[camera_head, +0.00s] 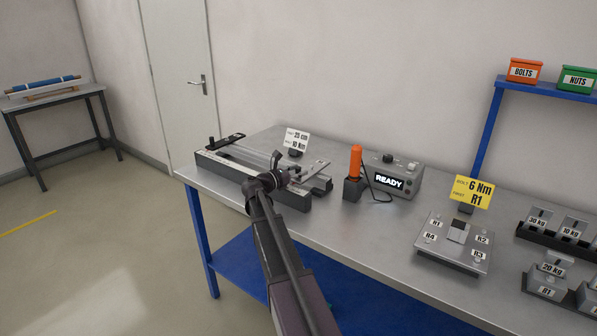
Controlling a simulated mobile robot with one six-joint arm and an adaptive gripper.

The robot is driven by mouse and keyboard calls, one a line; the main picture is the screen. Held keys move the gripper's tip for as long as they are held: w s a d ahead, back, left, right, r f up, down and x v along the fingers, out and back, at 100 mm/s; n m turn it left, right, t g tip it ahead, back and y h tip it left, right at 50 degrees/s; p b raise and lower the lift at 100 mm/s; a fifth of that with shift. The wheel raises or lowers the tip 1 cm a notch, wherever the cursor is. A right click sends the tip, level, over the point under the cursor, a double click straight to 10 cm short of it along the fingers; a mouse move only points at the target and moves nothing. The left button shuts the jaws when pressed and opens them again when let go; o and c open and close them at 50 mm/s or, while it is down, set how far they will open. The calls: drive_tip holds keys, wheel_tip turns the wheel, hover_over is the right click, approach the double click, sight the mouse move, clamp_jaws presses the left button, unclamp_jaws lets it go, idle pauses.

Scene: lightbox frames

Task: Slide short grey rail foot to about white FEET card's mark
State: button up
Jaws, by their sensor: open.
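The white FEET card (297,138) stands upright at the back of the rail fixture and reads 25 cm and 10 Nm. The fixture's long grey front rail (225,170) lies along the bench's left part. A short grey piece (315,170), which looks like the rail foot, lies across the fixture's right end. My wrist hides part of it. My gripper (279,160) is over the fixture's right half, in front of and below the card. It is open, but small and dark here. I cannot tell whether it touches the foot.
A black crosspiece (225,141) sits at the fixture's left end. Right of the fixture stand an orange-handled tool (355,163) in a dark holder and a grey READY box (393,178). A yellow card (471,191) stands behind a grey plate (452,243).

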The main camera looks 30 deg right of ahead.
clamp_jaws()
drive_tip(key=s, duration=0.1)
drive_tip(key=s+d, duration=0.1)
drive_tip(key=shift+s, duration=0.4)
unclamp_jaws()
drive_tip(key=shift+a, duration=0.15)
drive_tip(key=s+a, duration=0.1)
drive_tip(key=a, duration=1)
drive_tip(key=shift+a, duration=0.35)
idle(0.3)
